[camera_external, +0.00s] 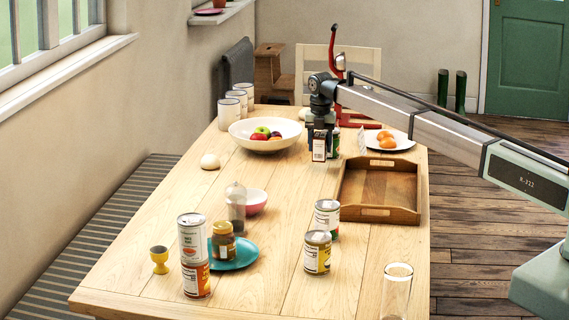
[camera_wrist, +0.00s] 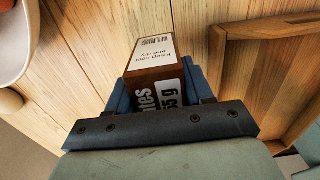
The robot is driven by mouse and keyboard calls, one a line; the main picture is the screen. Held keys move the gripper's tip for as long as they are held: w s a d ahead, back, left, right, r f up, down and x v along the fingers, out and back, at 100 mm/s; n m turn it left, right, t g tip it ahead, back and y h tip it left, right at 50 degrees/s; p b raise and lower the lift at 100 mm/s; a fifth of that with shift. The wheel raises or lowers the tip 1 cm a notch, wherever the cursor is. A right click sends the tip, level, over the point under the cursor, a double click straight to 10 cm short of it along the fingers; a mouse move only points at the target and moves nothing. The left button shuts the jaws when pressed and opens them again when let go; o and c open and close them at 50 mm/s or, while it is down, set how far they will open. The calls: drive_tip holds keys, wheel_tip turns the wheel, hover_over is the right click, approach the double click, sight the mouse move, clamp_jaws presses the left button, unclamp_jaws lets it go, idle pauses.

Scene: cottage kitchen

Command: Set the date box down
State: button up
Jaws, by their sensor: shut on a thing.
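The date box (camera_external: 319,147) is a small brown and white carton held upright in my gripper (camera_external: 320,128), over the table between the white bowl and the wooden tray. In the wrist view the box (camera_wrist: 152,65) shows a white label with a barcode and dark print, and it sits between the two blue fingers of my gripper (camera_wrist: 155,92). My gripper is shut on it. Whether the underside of the box touches the table is hard to tell.
A wooden tray (camera_external: 380,214) lies to the right and a white fruit bowl (camera_external: 265,144) to the left. A can (camera_external: 333,143) stands just behind the box. More cans (camera_external: 327,218) stand nearer the front. The table (camera_external: 285,205) is clear in front of the box.

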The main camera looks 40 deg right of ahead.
sight(320, 154)
drive_tip(key=shift+f, duration=1.85)
drive_tip(key=shift+f, duration=0.1)
drive_tip(key=o, duration=1.2)
drive_tip(key=shift+c, duration=0.2)
wheel_tip(320, 154, up, 12)
drive_tip(key=shift+r, duration=0.15)
